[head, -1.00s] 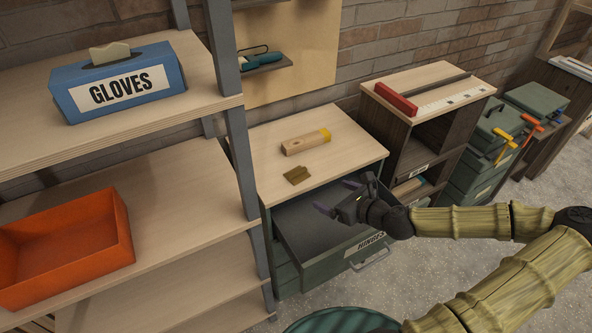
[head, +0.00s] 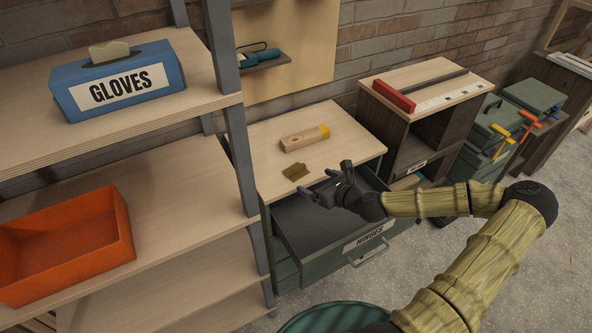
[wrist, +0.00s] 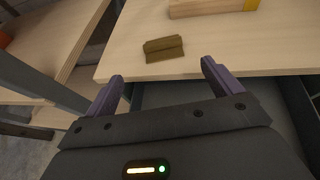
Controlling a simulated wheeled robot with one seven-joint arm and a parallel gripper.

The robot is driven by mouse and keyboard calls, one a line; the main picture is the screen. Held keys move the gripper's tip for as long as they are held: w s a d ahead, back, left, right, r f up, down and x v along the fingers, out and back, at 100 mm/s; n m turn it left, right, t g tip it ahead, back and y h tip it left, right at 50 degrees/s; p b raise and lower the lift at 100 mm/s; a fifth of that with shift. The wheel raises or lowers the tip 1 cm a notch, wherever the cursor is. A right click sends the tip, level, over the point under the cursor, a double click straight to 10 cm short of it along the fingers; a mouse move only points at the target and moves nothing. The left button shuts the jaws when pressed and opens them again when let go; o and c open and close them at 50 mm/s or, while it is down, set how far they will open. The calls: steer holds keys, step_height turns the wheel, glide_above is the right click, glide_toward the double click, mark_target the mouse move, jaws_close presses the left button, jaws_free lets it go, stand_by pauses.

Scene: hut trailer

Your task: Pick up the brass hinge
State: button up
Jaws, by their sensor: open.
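The brass hinge (head: 296,172) lies flat near the front edge of the wooden cabinet top (head: 262,150). It also shows in the wrist view (wrist: 164,48), ahead of my fingers and roughly between their lines. My gripper (head: 316,182) is open and empty, over the open drawer, just in front of and to the right of the hinge. In the wrist view its two purple fingertips (wrist: 161,72) are wide apart and do not touch the hinge.
A wooden block with a yellow end (head: 304,138) lies behind the hinge. The open drawer labelled HINGES (head: 370,240) is below my gripper. A grey shelf post (head: 240,150) stands left of the cabinet. An orange bin (head: 70,245) sits on the shelf.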

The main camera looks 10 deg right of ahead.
mark_target(297, 170)
steer(key=x, duration=0.4)
steer(key=shift+w+a+f, duration=0.1)
steer(key=shift+w, duration=0.1)
steer(key=x, duration=0.1)
steer(key=p+x, duration=0.1)
steer(key=x, duration=0.3)
steer(key=shift+w+d+p, duration=0.2)
steer(key=shift+w+p, duration=0.1)
steer(key=shift+p, duration=0.1)
steer(key=shift+r, duration=0.25)
steer(key=c, duration=1.1)
